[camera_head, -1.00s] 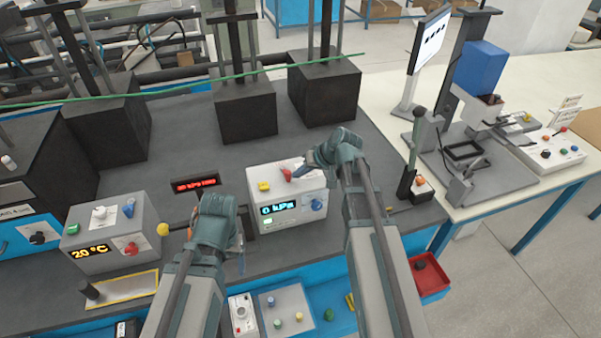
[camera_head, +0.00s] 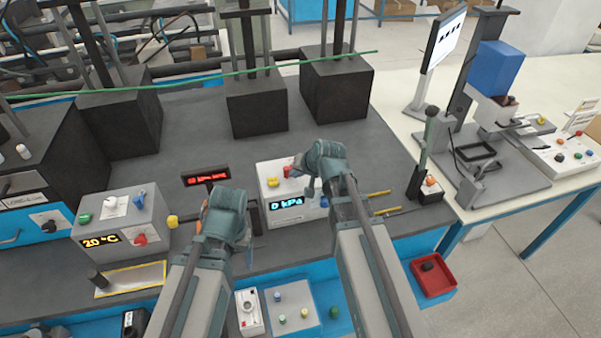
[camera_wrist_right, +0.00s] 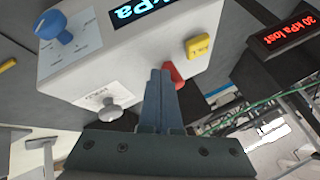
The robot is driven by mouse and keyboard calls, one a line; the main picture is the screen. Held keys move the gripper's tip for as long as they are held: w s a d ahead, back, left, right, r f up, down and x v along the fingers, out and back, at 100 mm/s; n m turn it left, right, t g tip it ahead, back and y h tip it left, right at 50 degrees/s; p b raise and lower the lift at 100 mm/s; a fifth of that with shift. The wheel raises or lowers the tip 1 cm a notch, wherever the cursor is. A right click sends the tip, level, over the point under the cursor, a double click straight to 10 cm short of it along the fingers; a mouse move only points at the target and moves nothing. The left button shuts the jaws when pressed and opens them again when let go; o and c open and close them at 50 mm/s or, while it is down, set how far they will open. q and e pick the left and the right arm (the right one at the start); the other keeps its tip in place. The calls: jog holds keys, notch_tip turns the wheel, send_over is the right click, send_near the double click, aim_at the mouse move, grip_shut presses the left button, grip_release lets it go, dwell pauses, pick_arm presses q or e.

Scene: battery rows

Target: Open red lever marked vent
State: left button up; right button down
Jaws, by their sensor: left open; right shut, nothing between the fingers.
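The red lever (camera_head: 289,171) is on top of a white box (camera_head: 268,189) with a blue "0 kPa" display, right of a yellow lever (camera_head: 272,182). My right gripper (camera_head: 297,165) is shut and empty, with its fingertips at the red lever. In the right wrist view, the closed fingers (camera_wrist_right: 160,75) reach beside the red lever (camera_wrist_right: 176,76) and partly cover it; I cannot tell whether they touch. No vent marking is readable. My left gripper (camera_head: 242,238) is open left of the box, its fingertips partly hidden.
A blue knob (camera_wrist_right: 55,26) and a grey knob (camera_wrist_right: 115,112) are on the same box. A "20 °C" box (camera_head: 120,218) stands left.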

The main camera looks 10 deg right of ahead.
jog(key=shift+d, duration=0.2)
jog(key=shift+w+d, duration=0.35)
jog(key=shift+d, duration=0.2)
jog(key=shift+s, duration=0.1)
